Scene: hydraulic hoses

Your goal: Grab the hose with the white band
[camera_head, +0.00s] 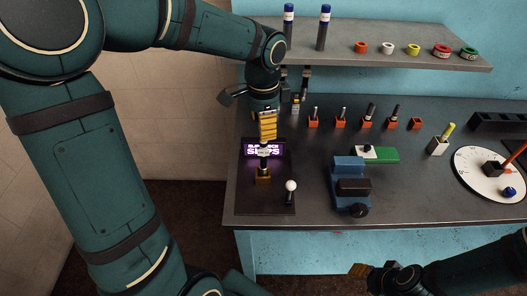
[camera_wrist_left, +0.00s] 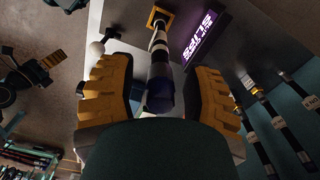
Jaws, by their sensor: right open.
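A dark hose with white bands (camera_wrist_left: 158,60) and a dark blue end stands in a square yellow socket (camera_wrist_left: 158,18) in the left wrist view. In the head view its banded lower part (camera_head: 264,153) shows below my left gripper (camera_head: 267,126), above the socket (camera_head: 263,174). The left gripper's yellow fingers (camera_wrist_left: 160,98) are open, one on each side of the hose's blue end, with gaps visible. More hoses with white labels (camera_wrist_left: 277,122) hang at the right of the left wrist view. My right gripper (camera_head: 372,272) is open, low in front of the bench.
A lit purple sign (camera_head: 250,148) is close beside the hose, and a white-knobbed lever (camera_head: 291,187) stands at front right of it. A shelf (camera_head: 400,52) overhangs the bench's back. A blue vise-like device (camera_head: 349,186) and a round white dial (camera_head: 480,185) stand farther right.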

